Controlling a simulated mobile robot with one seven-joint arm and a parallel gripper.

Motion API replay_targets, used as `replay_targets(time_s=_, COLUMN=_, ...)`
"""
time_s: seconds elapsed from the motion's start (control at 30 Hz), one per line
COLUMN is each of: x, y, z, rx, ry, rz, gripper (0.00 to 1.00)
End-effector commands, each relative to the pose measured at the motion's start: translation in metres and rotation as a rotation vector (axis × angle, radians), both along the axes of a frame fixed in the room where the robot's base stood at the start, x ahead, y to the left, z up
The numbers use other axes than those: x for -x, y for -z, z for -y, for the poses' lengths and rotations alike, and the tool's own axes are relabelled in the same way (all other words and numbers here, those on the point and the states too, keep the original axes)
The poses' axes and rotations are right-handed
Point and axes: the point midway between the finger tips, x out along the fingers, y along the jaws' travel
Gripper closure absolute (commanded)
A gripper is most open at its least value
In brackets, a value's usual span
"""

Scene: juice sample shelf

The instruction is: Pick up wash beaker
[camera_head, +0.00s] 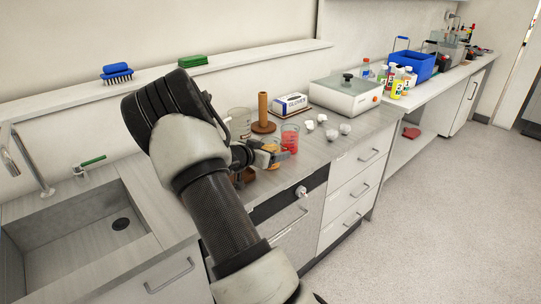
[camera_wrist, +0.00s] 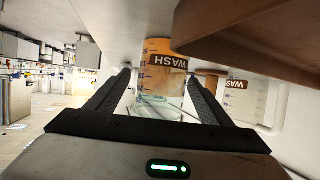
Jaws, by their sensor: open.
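A clear beaker with orange contents and a brown WASH label (camera_wrist: 158,92) stands between my gripper's two fingers in the wrist view. In the head view this beaker (camera_head: 271,146) shows only in part behind my gripper (camera_head: 272,158). The fingers are open, one on each side of the beaker, and I cannot tell whether either touches it. A second clear beaker with a WASH label (camera_wrist: 238,98) stands to the right in the wrist view. A clear beaker (camera_head: 240,122) also stands farther back in the head view.
A beaker of red liquid (camera_head: 289,139) stands just right of my gripper. A brown upright roll (camera_head: 263,108), a gloves box (camera_head: 290,103) and small white pieces (camera_head: 332,134) are on the counter. A brown edge (camera_wrist: 255,35) is close in the wrist view. The sink (camera_head: 85,235) is left.

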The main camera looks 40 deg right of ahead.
Motion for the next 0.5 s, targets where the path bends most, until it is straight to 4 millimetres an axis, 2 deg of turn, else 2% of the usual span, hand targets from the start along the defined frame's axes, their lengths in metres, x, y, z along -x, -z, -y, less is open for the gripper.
replay_targets(time_s=0.1, x=-0.007, y=0.013, z=0.017, rx=0.000, ry=0.002, rz=-0.001, gripper=0.26)
replay_targets(time_s=0.23, x=-0.012, y=0.018, z=0.031, rx=0.000, ry=0.002, rz=-0.001, gripper=0.26)
replay_targets(time_s=0.5, x=-0.015, y=0.018, z=0.036, rx=0.001, ry=0.000, rz=0.000, gripper=0.26)
